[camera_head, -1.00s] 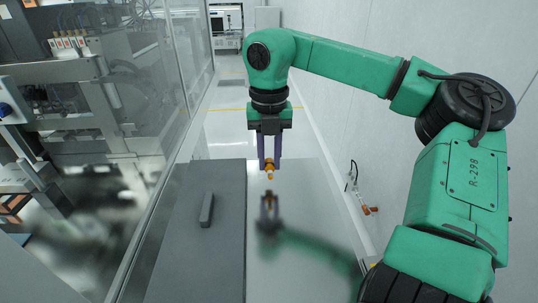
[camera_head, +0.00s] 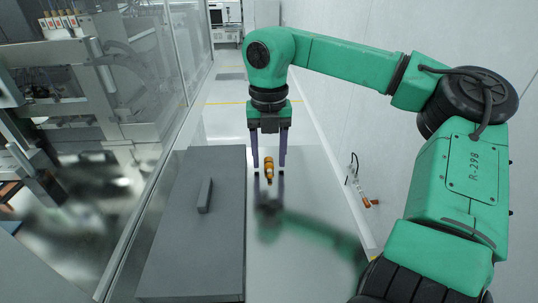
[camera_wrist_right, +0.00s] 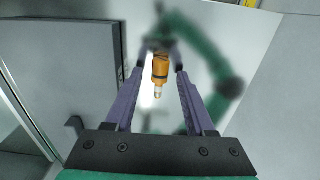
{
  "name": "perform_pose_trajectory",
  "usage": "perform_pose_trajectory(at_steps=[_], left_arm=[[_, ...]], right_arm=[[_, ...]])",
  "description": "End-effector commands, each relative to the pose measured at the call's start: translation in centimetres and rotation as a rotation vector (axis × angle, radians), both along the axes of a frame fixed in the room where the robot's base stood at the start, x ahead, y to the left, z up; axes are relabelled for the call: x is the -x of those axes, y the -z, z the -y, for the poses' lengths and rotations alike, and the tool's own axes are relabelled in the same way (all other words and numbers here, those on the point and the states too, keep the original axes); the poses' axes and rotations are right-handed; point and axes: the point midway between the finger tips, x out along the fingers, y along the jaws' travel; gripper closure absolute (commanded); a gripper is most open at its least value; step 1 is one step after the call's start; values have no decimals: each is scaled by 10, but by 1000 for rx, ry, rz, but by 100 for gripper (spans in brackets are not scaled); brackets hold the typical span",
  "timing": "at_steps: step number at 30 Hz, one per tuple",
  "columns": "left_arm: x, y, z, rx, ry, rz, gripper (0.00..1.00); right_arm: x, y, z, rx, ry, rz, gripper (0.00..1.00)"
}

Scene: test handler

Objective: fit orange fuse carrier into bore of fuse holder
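The orange fuse carrier (camera_head: 269,168) has a dark band and a pale metallic tip. No fuse holder with a visible bore can be made out. My left gripper is not in view.
The matte grey panel (camera_head: 180,245) borders the shiny tabletop (camera_head: 300,270) on the left. Glass panes and machinery stand further left. A white wall with a cable and an orange-tipped fitting (camera_head: 368,202) is at right. The front tabletop is clear.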

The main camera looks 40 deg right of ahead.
Motion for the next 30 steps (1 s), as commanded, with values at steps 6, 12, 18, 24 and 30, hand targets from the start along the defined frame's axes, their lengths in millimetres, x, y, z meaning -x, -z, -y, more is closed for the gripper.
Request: perform_pose_trajectory(at_steps=[6,12,18,24,30], left_arm=[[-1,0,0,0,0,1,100],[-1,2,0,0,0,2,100],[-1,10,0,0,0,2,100],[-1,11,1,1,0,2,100],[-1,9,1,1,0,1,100]], right_arm=[[0,0,0,0,0,0,40],[-1,-7,0,1,0,2,40],[-1,-47,1,6,3,4,40],[-1,-108,0,4,3,4,40],[-1,-143,0,1,1,2,40]])
